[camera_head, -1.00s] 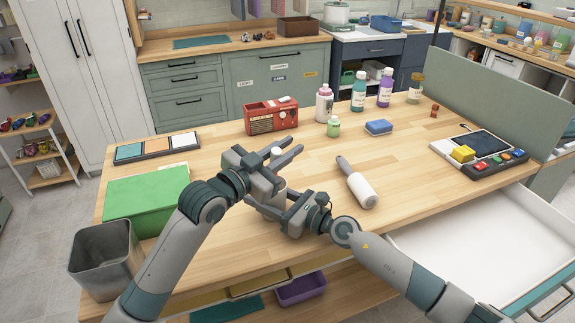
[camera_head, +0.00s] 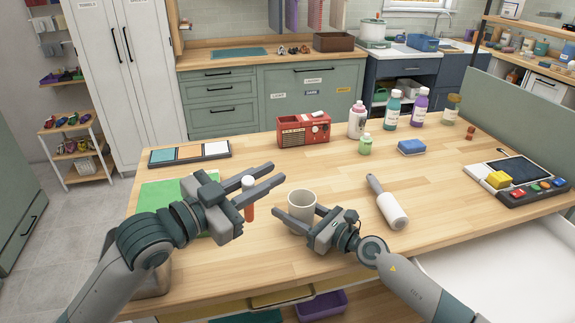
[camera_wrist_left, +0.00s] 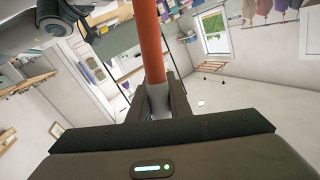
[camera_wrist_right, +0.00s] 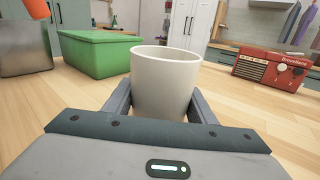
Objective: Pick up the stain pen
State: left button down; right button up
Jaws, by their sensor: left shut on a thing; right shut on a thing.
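The stain pen, an orange stick with a white end (camera_head: 249,213), is held roughly upright between the fingers of my left gripper (camera_head: 268,175). The left wrist view shows its orange body (camera_wrist_left: 151,45) rising from the shut fingers, with a pale part between them. The pen appears to be above the table. My right gripper (camera_head: 299,222) is shut on a white cup (camera_head: 302,198), just right of the pen. The right wrist view shows the upright cup (camera_wrist_right: 166,82) between both fingers. I cannot tell whether its base touches the table.
A green box (camera_head: 165,195) lies at the left of the wooden table. A lint roller (camera_head: 391,210) lies right of the cup. A red radio (camera_head: 303,130), several bottles and a blue sponge (camera_head: 411,147) stand farther back. The middle behind the grippers is clear.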

aim_at(248, 182)
pick_arm(q)
jog(key=shift+v, duration=1.15)
pick_arm(e)
jog(key=o, duration=1.2)
jog(key=shift+d, duration=0.1)
jog(key=v, duration=1.1)
jog(key=shift+s+d, duration=0.25)
jog(key=shift+d, duration=0.05)
pick_arm(q)
jog(key=shift+s, duration=0.1)
pick_arm(e)
jog(key=shift+s, duration=0.1)
